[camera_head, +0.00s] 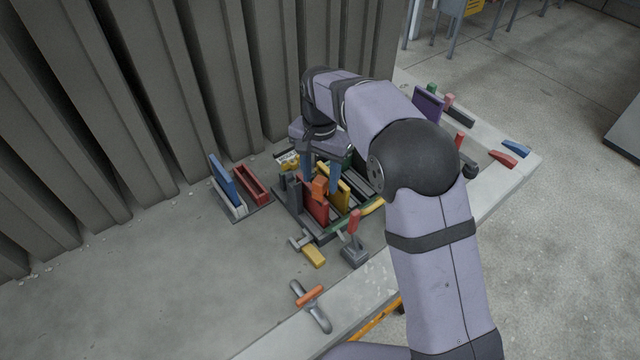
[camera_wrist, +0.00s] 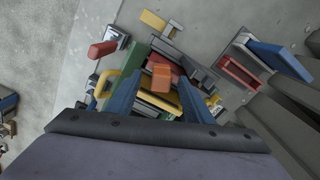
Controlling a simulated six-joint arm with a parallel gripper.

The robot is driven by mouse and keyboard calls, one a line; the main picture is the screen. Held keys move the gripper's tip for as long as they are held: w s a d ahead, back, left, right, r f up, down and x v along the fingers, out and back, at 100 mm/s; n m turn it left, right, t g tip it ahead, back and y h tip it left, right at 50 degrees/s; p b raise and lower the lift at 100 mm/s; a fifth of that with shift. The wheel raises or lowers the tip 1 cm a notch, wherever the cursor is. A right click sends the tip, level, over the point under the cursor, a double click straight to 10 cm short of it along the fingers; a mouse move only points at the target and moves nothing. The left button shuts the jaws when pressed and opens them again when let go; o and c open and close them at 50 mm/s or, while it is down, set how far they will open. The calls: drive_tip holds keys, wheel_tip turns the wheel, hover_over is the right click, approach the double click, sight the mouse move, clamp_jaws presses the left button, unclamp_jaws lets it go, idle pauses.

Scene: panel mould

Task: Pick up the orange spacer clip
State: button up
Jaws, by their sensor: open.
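The orange spacer clip (camera_head: 319,186) is a small block on top of the red panel (camera_head: 314,209) in the dark rack (camera_head: 290,200). In the wrist view the clip (camera_wrist: 161,76) shows near the middle, ahead of my gripper. My gripper (camera_head: 320,184) is open, with its two blue fingers pointing down on either side of the clip. In the wrist view the fingers (camera_wrist: 158,86) stand apart with a gap on each side of the clip. I cannot tell whether either finger touches it.
A yellow panel (camera_head: 336,184) stands close beside the red one. A red-handled tool (camera_head: 354,223) and a yellow block (camera_head: 314,256) lie in front. A blue panel in a holder (camera_head: 222,180) and a red tray (camera_head: 252,184) stand left.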

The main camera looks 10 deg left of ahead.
sight(320, 180)
drive_tip(key=shift+w+f+p, duration=0.2)
drive_tip(key=shift+f+p, duration=0.7)
drive_tip(key=shift+f, duration=1.25)
drive_tip(key=shift+c, duration=0.6)
clamp_jaws()
drive_tip(key=shift+r, duration=0.15)
